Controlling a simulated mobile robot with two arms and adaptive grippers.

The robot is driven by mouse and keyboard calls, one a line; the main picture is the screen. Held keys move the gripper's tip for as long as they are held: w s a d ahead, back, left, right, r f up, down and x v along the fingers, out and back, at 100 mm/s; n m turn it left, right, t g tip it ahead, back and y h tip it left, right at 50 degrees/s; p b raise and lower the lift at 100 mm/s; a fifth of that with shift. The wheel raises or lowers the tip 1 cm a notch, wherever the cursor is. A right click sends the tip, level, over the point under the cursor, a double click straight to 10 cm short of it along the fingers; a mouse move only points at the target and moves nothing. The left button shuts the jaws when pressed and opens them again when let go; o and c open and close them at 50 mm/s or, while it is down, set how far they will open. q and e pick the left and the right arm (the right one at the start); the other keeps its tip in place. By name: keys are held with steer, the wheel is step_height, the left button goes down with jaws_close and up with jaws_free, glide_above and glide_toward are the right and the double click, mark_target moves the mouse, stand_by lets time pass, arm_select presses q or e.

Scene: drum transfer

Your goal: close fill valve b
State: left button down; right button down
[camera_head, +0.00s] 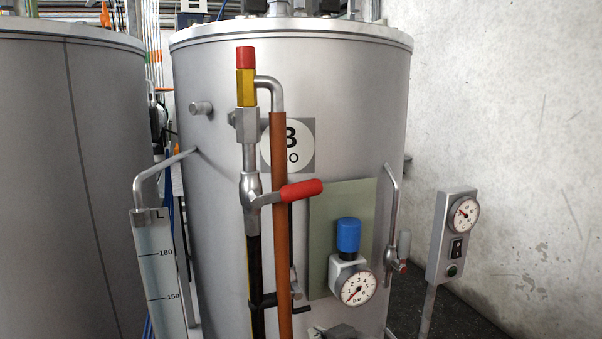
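A valve (251,190) with a red lever handle (300,190) sits on a vertical pipe in front of the grey drum marked B (350,110). The lever points right, nearly level and across the pipe, and passes in front of a brown vertical pipe (280,240). Above the valve is a yellow fitting (246,88) with a red cap (245,57). A black hose with a yellow stripe (256,270) runs down below it. Nothing touches the lever. No label names the valve. Neither of my grippers is recognisable in the head view.
A pressure gauge with a blue knob (348,235) sits right of the brown pipe. A gauge box (452,235) stands on a post at right. A level scale (160,268) stands at left, beside another drum (60,180). A light wall (520,120) bounds the right.

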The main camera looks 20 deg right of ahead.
step_height(320, 180, up, 17)
steer(key=w+t, duration=0.2)
steer(key=t, duration=0.2)
step_height(320, 180, up, 16)
steer(key=t+p, duration=0.4)
steer(key=p, duration=0.9)
glide_above(299, 191)
steer(key=shift+w+a, duration=0.15)
steer(key=shift+w, duration=0.05)
steer(key=f, duration=0.3)
steer(key=shift+s+d, duration=0.2)
steer(key=shift+s+d+f, duration=0.1)
steer(key=shift+s+f, duration=0.1)
steer(key=shift+f, duration=0.35)
steer(key=shift+w, duration=0.1)
